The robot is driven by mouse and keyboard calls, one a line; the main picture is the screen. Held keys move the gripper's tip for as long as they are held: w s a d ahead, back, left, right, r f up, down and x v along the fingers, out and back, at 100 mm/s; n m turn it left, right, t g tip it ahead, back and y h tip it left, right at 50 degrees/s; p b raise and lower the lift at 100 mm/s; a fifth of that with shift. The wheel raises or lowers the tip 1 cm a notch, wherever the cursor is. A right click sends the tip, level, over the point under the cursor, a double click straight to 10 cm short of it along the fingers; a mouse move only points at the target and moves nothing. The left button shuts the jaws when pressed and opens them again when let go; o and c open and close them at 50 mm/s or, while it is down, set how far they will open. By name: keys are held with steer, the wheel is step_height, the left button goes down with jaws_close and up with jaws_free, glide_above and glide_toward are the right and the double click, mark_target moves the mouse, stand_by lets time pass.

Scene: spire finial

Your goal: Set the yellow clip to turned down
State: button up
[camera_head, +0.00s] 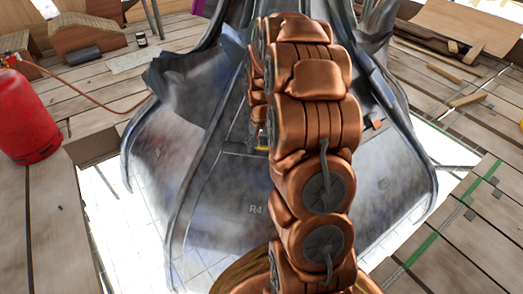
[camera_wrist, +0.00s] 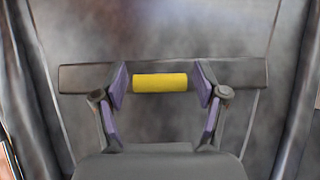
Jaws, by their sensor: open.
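The yellow clip (camera_wrist: 160,83) is a short yellow bar lying level across the middle of a dark grey strip (camera_wrist: 84,78) on the grey metal panel. In the head view only a sliver of yellow (camera_head: 262,148) shows beside my arm. My gripper (camera_wrist: 160,86) is open, with its purple-padded fingers on the left and right of the clip. A small gap seems to show at each end, and I cannot tell whether the fingertips reach the clip's depth. My arm hides most of the gripper in the head view.
The grey spire panel marked R4 (camera_head: 256,209) slopes below the arm, with raised ribs on both sides. A red cylinder (camera_head: 30,115) with a hose stands at left. Wooden planks (camera_head: 487,210) surround the spire, with open gaps beside it.

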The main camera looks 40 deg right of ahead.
steer(key=c, duration=1.1)
steer(key=shift+c, duration=0.2)
